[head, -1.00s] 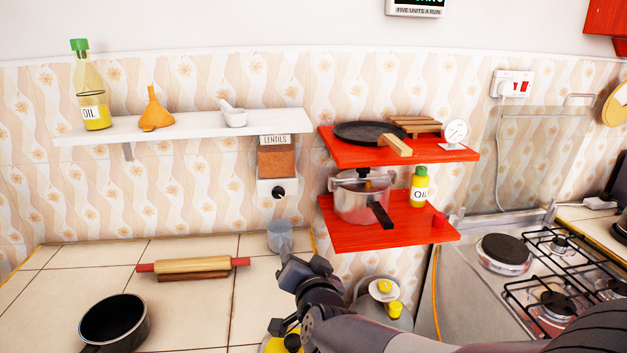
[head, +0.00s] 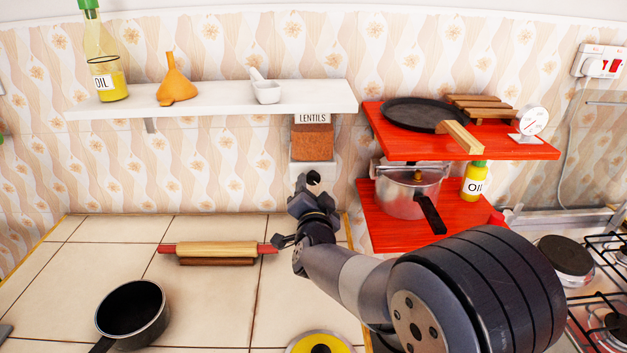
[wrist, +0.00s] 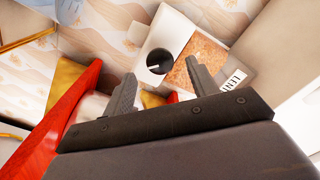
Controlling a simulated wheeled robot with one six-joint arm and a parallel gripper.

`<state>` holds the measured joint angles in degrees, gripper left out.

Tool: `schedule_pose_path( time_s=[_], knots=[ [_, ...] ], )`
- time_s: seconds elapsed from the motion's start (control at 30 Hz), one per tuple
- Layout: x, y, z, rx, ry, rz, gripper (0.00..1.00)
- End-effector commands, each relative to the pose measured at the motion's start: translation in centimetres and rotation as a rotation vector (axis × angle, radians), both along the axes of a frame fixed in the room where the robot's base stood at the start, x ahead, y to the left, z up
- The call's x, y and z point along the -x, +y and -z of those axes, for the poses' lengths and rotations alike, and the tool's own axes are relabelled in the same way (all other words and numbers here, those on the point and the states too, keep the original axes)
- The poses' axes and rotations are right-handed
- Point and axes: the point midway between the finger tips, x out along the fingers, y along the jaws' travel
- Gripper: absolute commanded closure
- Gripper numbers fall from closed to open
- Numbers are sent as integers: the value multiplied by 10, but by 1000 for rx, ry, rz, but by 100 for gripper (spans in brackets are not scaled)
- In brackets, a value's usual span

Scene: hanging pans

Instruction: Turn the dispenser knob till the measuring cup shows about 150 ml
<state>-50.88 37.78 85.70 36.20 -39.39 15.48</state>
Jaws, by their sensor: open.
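The lentils dispenser (head: 312,141) hangs on the wall under the white shelf's right end, with reddish-brown lentils behind its window. Its round black knob (head: 314,177) sits on the white lower part. My gripper (wrist: 160,77) is open and empty. In the wrist view the knob (wrist: 160,61) shows between and beyond the fingertips, with a pale mark across it; contact is not visible. In the head view my gripper is just below and left of the knob, partly overlapping it. The measuring cup is not discernible; my gripper and arm cover the counter below the dispenser.
A rolling pin (head: 215,248) and a black pan (head: 133,313) are on the tiled counter to the left. Red shelves (head: 400,232) with a pot and an oil bottle stand close on the right. The white shelf (head: 215,104) is overhead.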

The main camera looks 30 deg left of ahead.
Motion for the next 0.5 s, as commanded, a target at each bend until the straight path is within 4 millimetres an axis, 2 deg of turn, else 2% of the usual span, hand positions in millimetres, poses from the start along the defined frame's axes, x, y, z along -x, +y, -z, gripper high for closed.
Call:
schedule_pose_path(
  time_s=[0.2, 0.5],
  knots=[
    [-21, 11, -1, 0, 1, 1, 45],
    [-27, 14, 0, 1, 1, 0, 45]
  ],
)
